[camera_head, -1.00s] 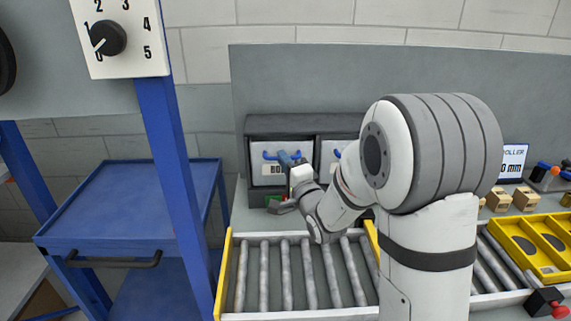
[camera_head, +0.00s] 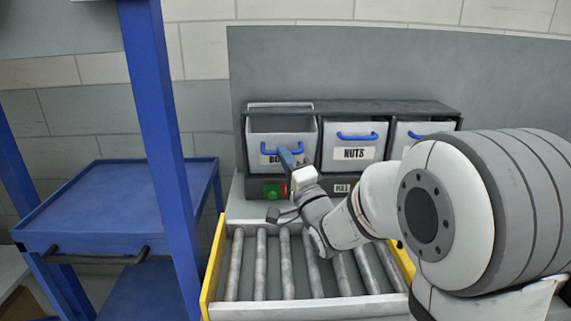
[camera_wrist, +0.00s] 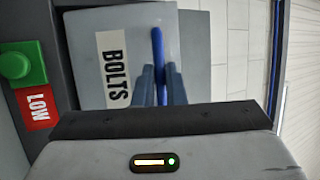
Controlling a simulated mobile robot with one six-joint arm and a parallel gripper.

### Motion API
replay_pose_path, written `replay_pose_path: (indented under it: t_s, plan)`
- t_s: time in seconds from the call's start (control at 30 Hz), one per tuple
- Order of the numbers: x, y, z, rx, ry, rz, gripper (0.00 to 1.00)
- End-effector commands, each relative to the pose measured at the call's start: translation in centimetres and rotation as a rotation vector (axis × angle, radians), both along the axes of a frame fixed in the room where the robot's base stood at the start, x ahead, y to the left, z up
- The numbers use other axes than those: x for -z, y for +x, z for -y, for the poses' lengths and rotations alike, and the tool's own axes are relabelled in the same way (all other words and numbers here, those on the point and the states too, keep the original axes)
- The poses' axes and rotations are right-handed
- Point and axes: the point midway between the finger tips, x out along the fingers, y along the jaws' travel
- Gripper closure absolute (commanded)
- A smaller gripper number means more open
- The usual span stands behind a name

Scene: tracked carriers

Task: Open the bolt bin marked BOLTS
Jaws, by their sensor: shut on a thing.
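The bolt bin (camera_head: 282,131) is the left one of three light grey bins in a dark rack. It is tilted out at the top, and its open top shows behind the front edge. Its BOLTS label also shows in the wrist view (camera_wrist: 113,68), and in the head view my gripper partly covers it. My gripper (camera_head: 289,154) is shut on the bin's blue handle (camera_head: 268,154). In the wrist view, the two blue fingers of my gripper (camera_wrist: 161,72) lie on either side of the handle (camera_wrist: 157,42).
The NUTS bin (camera_head: 353,152) and a third bin (camera_head: 408,130), partly hidden by my arm, stand to the right, closed. A green button (camera_head: 272,191) sits below the bolt bin. A roller conveyor (camera_head: 288,270) lies in front; a blue cart (camera_head: 125,195) stands left.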

Motion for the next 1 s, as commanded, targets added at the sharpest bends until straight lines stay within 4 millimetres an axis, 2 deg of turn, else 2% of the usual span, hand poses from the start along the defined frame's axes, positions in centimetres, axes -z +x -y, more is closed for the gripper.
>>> replay_pose_path:
  t_s: [0.27,0.3,0.57,0.83,1.0]
  plan:
    - [0.4,0.0,0.0,0.001,-0.003,-0.012,1.00]
    - [0.4,0.0,0.0,0.001,-0.003,-0.012,0.88]
    - [0.3,0.0,0.0,0.001,-0.002,-0.008,0.68]
    - [-0.2,0.0,0.0,0.000,-0.001,-0.005,0.68]
    - [-2.6,0.0,0.0,0.001,-0.002,-0.001,0.68]
